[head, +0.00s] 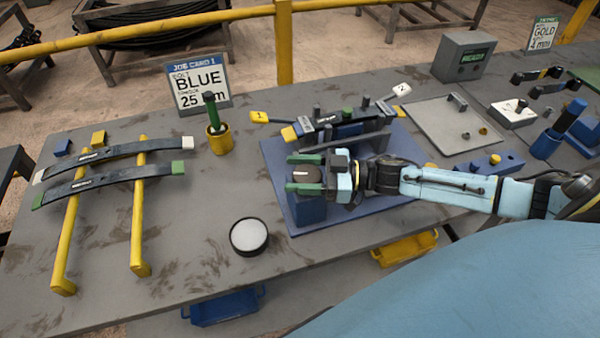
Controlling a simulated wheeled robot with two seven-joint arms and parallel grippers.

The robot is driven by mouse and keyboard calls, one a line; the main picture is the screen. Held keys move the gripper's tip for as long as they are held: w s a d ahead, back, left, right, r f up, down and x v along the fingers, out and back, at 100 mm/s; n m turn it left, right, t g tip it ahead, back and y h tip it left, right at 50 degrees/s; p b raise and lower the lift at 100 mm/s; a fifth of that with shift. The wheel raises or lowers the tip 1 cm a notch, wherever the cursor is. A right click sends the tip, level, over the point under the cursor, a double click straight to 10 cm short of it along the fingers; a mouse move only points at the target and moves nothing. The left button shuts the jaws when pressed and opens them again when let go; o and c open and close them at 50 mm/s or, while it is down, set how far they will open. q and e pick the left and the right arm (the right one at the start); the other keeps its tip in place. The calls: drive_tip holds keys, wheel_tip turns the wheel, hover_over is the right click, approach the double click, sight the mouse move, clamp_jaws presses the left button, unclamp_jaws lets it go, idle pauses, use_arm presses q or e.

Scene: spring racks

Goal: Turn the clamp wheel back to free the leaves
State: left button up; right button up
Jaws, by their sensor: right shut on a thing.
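The clamp wheel (307,174) is a dark round knob with a pale mark on top, above a blue block (309,211) on the blue base plate (381,213). My right gripper (304,173) reaches in from the right, its two green-tipped fingers shut on opposite sides of the wheel. Just behind it, the clamp fixture (340,134) holds dark leaves stacked between upright posts. Tags numbered 1 (259,117) and 2 (401,90) stick out at its ends. My wrist hides part of the fixture's front. My left gripper is not in view.
Two loose curved leaves (112,150) rest across yellow rails (138,222) at left. A yellow cup with a green-handled tool (219,139), a job card (198,85) reading BLUE and a round white-topped dish (249,236) stand nearby. A grey tray (433,113) lies behind my right arm.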

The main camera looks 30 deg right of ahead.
idle(0.3)
drive_tip(key=o, duration=1)
drive_tip(key=shift+c, duration=0.2)
drive_tip(key=v, duration=1.3)
drive_tip(key=shift+d, duration=0.15)
